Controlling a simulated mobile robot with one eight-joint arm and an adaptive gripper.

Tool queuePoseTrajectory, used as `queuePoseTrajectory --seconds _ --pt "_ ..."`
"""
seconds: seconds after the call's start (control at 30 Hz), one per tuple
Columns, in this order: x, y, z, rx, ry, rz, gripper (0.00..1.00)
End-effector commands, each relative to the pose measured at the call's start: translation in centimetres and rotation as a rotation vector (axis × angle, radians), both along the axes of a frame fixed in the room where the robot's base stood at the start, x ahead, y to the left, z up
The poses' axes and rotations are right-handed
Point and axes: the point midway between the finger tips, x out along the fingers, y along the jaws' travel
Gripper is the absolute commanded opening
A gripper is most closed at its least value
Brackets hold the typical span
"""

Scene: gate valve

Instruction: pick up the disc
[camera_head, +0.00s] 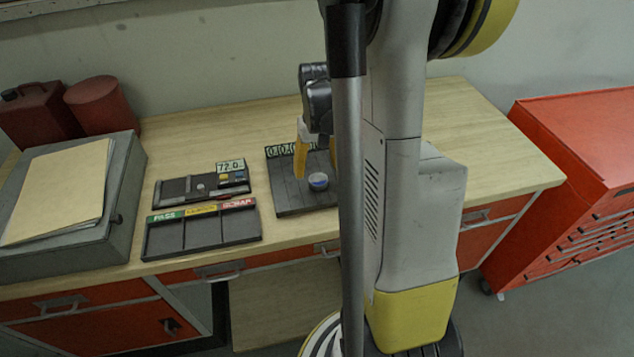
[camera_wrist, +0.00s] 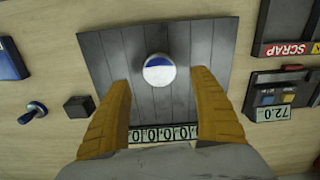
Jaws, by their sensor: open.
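The disc (camera_wrist: 159,71) has a white and blue top and sits on a dark grooved plate (camera_wrist: 110,62) with a row of number labels along one edge. In the head view the disc (camera_head: 318,181) shows as a small round piece with a blue rim on the plate (camera_head: 290,196). My gripper (camera_wrist: 160,84) is open, its two yellow fingers apart. In the wrist view the disc shows between and just beyond the fingertips, with nothing held. In the head view my gripper (camera_head: 318,160) is above the plate by the disc, partly hidden by my arm.
A tray marked PASS and SCRAP (camera_head: 203,229) and a device reading 72.0 (camera_head: 200,187) lie left of the plate. A grey case (camera_head: 75,235) stands further left.

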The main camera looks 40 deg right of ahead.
Motion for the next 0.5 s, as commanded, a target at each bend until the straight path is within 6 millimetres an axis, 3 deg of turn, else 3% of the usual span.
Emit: queuePoseTrajectory --seconds 0.2,0.5 --pt "-0.3 0.1 -3.6 0.000 0.000 0.000 0.72" --pt "-0.4 0.1 -4.1 0.000 0.000 0.000 0.72"
